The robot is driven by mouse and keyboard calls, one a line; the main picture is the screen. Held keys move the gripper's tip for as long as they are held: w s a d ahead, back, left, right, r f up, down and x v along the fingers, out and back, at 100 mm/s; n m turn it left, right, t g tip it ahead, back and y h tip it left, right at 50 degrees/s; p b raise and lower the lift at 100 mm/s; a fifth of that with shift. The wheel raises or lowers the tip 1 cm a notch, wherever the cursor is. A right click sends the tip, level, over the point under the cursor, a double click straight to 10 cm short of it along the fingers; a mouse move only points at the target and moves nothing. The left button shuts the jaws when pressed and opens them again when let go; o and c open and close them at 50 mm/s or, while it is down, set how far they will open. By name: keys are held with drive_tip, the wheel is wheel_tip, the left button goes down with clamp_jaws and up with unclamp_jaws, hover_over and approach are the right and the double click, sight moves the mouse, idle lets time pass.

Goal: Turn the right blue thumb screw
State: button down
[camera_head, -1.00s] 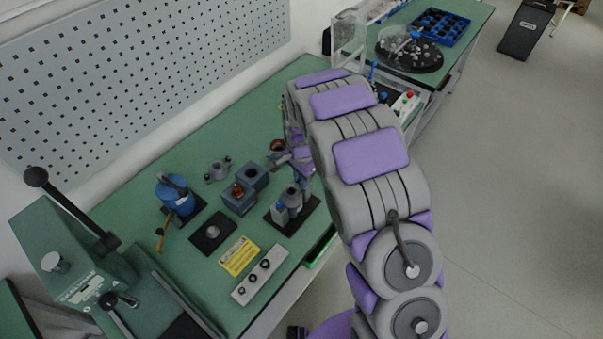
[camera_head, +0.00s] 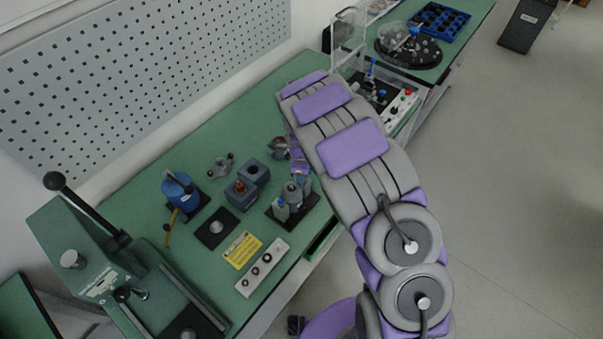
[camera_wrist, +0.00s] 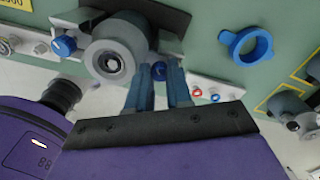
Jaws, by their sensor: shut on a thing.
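In the wrist view a grey round stator part (camera_wrist: 113,57) sits in a fixture on the green bench. A left blue thumb screw (camera_wrist: 63,45) shows on its left side. My gripper (camera_wrist: 161,72) is at the right side of the part, its two blue fingers closed around the right blue thumb screw, which is mostly hidden between them. In the head view a fixture with a grey cylinder (camera_head: 294,191) stands on a black base near the bench's front edge. My gripper is mostly hidden behind my arm there.
A blue ring-shaped part (camera_wrist: 248,45) lies right of the fingers in the wrist view. In the head view a grey block (camera_head: 242,193), a yellow label (camera_head: 242,250), a button strip (camera_head: 262,267) and a green lever press (camera_head: 90,260) surround the fixture.

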drive_tip(key=shift+m, duration=0.7)
drive_tip(key=c, duration=1)
unclamp_jaws()
drive_tip(key=shift+d, duration=0.1)
